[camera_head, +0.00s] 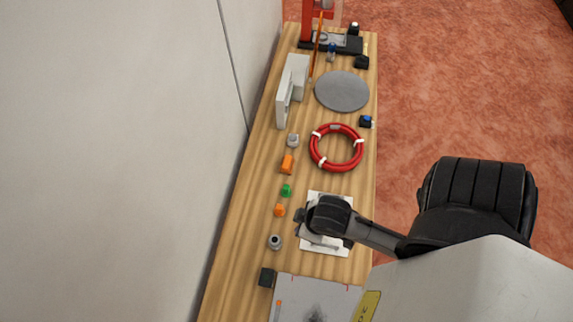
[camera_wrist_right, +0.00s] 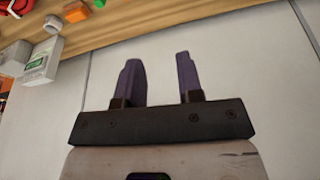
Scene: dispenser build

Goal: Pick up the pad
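I cannot tell for certain which object is the pad. A flat grey disc (camera_head: 342,91) lies on the wooden bench (camera_head: 246,222) toward the far end. A white square plate (camera_head: 334,247) lies on the bench below my right arm, partly hidden by it. My right gripper (camera_head: 302,219) is at the plate's left side in the head view. In the right wrist view my right gripper (camera_wrist_right: 158,82) has its two dark fingers apart with nothing between them. They show against pale panels. My left gripper is not in view.
A red ring (camera_head: 336,148), a white bracket (camera_head: 292,92) and a red-and-black stand (camera_head: 330,40) occupy the far bench. Small orange (camera_head: 287,164) and green (camera_head: 286,190) parts line its left side. A pale wall (camera_head: 120,160) runs along the left.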

